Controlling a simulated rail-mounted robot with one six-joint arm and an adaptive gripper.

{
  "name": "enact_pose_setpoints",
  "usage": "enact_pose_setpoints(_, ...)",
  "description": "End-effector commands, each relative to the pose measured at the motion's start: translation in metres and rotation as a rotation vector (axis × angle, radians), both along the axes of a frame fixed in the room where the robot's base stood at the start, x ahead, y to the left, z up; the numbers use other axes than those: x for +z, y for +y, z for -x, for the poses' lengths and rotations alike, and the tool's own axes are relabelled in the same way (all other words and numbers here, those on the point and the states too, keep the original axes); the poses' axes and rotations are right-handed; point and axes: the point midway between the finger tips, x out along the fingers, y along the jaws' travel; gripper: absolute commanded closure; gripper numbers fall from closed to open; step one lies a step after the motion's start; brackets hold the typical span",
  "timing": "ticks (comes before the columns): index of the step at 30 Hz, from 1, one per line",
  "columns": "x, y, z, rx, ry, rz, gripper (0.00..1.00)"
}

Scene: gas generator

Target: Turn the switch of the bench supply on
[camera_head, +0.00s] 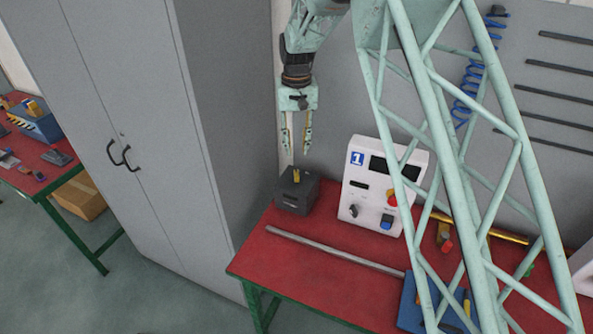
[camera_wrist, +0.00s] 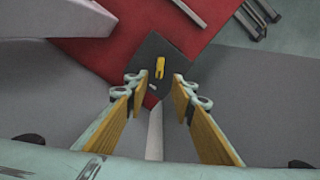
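A dark grey box (camera_head: 293,200) with a yellow switch lever (camera_head: 296,175) on top stands at the far left corner of the red bench. A white unit (camera_head: 362,172) marked "1" stands to its right, with a dark display, knobs and a red and a blue button. I cannot tell for sure which of the two is the bench supply. My gripper (camera_head: 297,145) points down above the dark box, open and empty, apart from the lever. In the wrist view the yellow lever (camera_wrist: 160,67) shows just beyond and between the open fingertips (camera_wrist: 156,84).
A tall grey cabinet (camera_head: 150,130) stands close to the left of the bench. A metal rod (camera_head: 335,250) lies on the red bench top (camera_head: 300,284). A blue container (camera_head: 412,305) is at the front right. A grey wall panel with slots is behind.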

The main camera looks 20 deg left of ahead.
Motion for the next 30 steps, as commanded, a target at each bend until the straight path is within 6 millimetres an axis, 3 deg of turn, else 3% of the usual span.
enact_pose_setpoints(18,-0.081,0.000,0.001,0.000,0.003,0.001,0.77)
enact_pose_setpoints(30,-0.110,0.000,0.000,0.000,0.000,0.000,0.77)
